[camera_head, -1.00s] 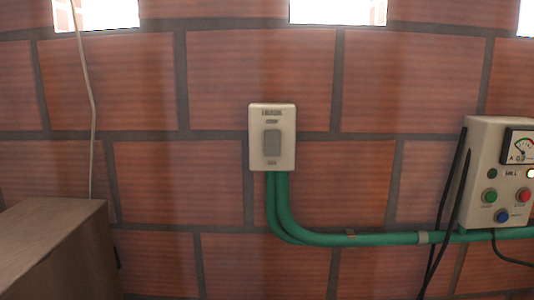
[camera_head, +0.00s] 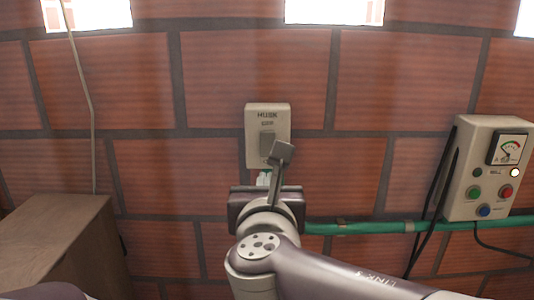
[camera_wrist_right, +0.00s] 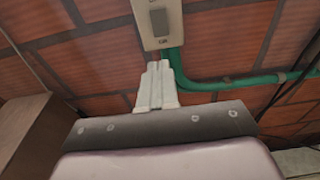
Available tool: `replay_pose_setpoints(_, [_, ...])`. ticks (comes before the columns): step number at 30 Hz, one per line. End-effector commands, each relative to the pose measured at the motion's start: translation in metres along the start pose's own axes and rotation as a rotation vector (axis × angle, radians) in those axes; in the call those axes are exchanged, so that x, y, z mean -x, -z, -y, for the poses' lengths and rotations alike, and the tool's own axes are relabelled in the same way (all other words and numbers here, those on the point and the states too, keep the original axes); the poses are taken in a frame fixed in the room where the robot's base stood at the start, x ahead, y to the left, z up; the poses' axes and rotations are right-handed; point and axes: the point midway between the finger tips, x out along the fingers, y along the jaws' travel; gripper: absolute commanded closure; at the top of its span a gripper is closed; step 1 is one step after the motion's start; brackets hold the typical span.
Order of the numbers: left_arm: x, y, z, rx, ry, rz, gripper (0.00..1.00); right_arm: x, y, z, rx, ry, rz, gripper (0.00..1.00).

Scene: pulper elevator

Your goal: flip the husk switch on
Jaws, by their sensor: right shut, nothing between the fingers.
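The husk switch (camera_head: 267,120) is a cream wall plate with a grey rocker (camera_head: 266,144), on the brick wall in the middle of the head view. The plate's upper part and lettering show; its lower part is partly covered by my right wrist. In the right wrist view the switch plate (camera_wrist_right: 158,36) is at the top, with its grey rocker (camera_wrist_right: 159,22). My right gripper (camera_wrist_right: 157,66) is shut and empty, its fingertips just below the plate's lower edge in that view. Whether they touch it I cannot tell. My left gripper is not in view.
A cream control box (camera_head: 484,170) with a gauge and coloured buttons is on the wall at right. A green conduit (camera_head: 375,227) runs from it towards the switch. A wooden box (camera_head: 60,235) stands at lower left, below a hanging cord (camera_head: 88,105).

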Motion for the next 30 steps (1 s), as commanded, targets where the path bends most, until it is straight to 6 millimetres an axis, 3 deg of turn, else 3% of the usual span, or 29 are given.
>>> replay_pose_setpoints(6, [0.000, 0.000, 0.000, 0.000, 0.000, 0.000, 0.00, -0.002, 0.001, 0.001, -0.002, 0.002, -0.003, 1.00])
replay_pose_setpoints(10, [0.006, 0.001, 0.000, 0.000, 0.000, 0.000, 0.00, -0.013, -0.001, 0.001, -0.001, 0.005, -0.003, 1.00])
replay_pose_setpoints(24, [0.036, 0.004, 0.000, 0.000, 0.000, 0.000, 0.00, -0.110, -0.001, 0.002, -0.002, 0.005, -0.007, 1.00])
replay_pose_setpoints(30, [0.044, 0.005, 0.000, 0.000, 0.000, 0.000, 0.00, -0.135, 0.000, 0.001, -0.003, 0.003, -0.005, 1.00])
